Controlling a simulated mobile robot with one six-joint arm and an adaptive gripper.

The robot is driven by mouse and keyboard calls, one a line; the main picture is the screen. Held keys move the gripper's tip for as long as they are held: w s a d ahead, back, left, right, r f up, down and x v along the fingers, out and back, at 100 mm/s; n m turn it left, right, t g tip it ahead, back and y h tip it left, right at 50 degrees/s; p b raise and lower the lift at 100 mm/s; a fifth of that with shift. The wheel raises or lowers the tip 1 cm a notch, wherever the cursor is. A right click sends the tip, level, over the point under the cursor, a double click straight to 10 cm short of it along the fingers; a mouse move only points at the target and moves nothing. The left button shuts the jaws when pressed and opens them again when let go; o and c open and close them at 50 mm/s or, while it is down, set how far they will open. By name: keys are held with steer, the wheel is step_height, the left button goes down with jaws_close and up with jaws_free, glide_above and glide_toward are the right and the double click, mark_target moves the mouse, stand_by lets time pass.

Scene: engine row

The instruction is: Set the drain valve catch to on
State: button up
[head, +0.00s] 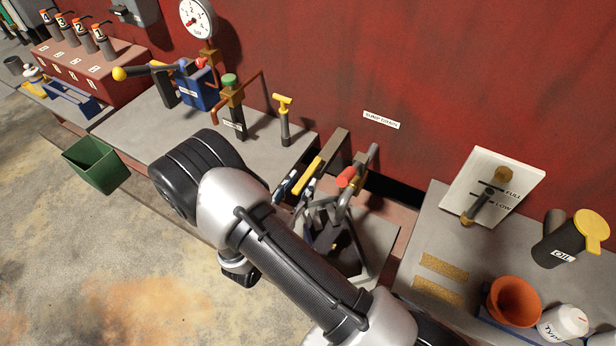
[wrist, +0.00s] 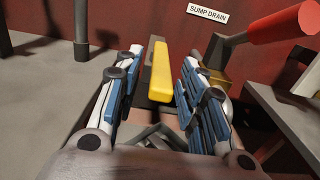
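A yellow bar-shaped catch (head: 307,178) stands at the sump drain, and it also shows in the wrist view (wrist: 161,75). A red-handled lever (head: 347,177) is just right of it; its red grip (wrist: 283,22) is at the upper right in the wrist view. The "SUMP DRAIN" label (wrist: 207,13) is on the red wall behind. My gripper (wrist: 172,62) is open, with its blue-padded fingers on either side of the yellow bar. A gap shows on the left side; contact on the right cannot be told.
A left bench (head: 170,135) carries a pressure gauge (head: 197,18), a green-topped valve (head: 231,95) and a yellow T-handle (head: 284,115). A right bench (head: 425,240) holds a level gauge board (head: 480,170), an orange funnel (head: 513,300) and an oil can (head: 560,245). A green bin (head: 95,165) is at left.

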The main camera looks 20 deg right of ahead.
mark_target(308, 176)
steer(key=shift+b+x, duration=0.3)
steer(key=shift+x, duration=2)
jaws_close()
